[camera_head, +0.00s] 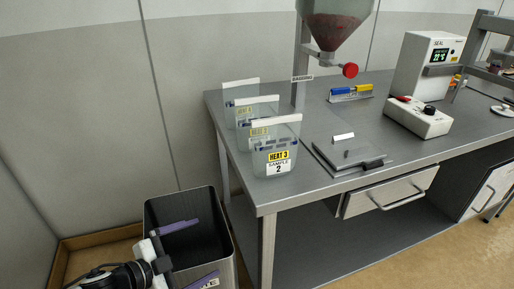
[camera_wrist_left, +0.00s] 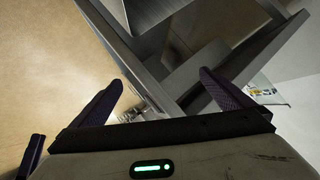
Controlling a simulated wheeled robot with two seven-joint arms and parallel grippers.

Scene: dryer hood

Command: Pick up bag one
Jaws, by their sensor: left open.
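Several clear bags stand in a row at the left end of the grey bench. The front bag (camera_head: 276,150) carries a yellow HEAT 3 label and a white SAMPLE 2 label. Partly hidden behind it are a middle bag (camera_head: 258,109) and a rear bag (camera_head: 240,88); their labels are too small or covered to read, so I cannot tell which is bag one. My left gripper (camera_head: 193,253) is open and empty, low at the left, apart from the bags. Its two dark purple fingers (camera_wrist_left: 160,80) are spread in the left wrist view. My right gripper is not in view.
A dark open bin (camera_head: 222,222) stands on the floor left of the bench (camera_head: 280,195), behind my left gripper.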

